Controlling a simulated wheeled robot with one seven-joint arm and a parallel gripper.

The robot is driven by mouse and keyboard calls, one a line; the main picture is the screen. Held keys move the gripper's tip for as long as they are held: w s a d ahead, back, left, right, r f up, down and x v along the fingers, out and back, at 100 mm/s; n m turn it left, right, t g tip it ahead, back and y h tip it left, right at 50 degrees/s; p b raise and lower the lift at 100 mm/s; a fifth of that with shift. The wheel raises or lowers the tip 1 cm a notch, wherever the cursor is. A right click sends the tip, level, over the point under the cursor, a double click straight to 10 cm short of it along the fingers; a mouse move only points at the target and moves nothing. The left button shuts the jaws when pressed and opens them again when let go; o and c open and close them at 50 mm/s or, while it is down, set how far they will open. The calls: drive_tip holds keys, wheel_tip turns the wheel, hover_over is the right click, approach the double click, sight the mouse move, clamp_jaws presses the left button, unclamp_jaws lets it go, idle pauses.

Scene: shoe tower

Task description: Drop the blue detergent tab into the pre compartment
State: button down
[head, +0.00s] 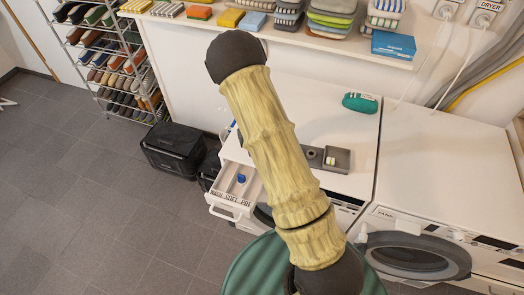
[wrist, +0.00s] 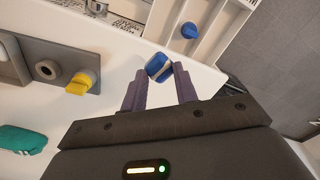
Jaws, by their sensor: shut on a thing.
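My gripper (wrist: 159,85) shows in the wrist view, its two purple fingers shut on the blue detergent tab (wrist: 159,67), blue with a white band. The tab is at the fingertips, close to the edge of the white machine top. The open detergent drawer (wrist: 232,25) is beyond it at the upper right, with a blue piece (wrist: 190,30) in one compartment. In the head view the drawer (head: 229,207) stands out at the washer's front, labelled WASH, SOFT, PRE, with PRE at the right end. My arm hides the gripper and held tab there.
A grey tray (head: 343,155) on the machine top has a yellow tab (wrist: 82,85) at one of its hollows. A green container (head: 360,102) lies farther back. A blue box (head: 393,45) and folded cloths are on the shelf behind. Black bins (head: 172,150) stand left of the machine.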

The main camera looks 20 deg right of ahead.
drive_tip(key=shift+d, duration=0.1)
drive_tip(key=s+r+m, duration=0.1)
drive_tip(key=m, duration=0.9)
drive_tip(key=s+r+m+b, duration=0.1)
drive_tip(key=s+m, duration=0.1)
drive_tip(key=m, duration=0.8)
drive_tip(key=s+r+m, duration=0.1)
drive_tip(key=m, duration=1)
drive_tip(key=shift+s+b, duration=0.3)
drive_tip(key=shift+b, duration=0.1)
drive_tip(key=shift+w, duration=0.1)
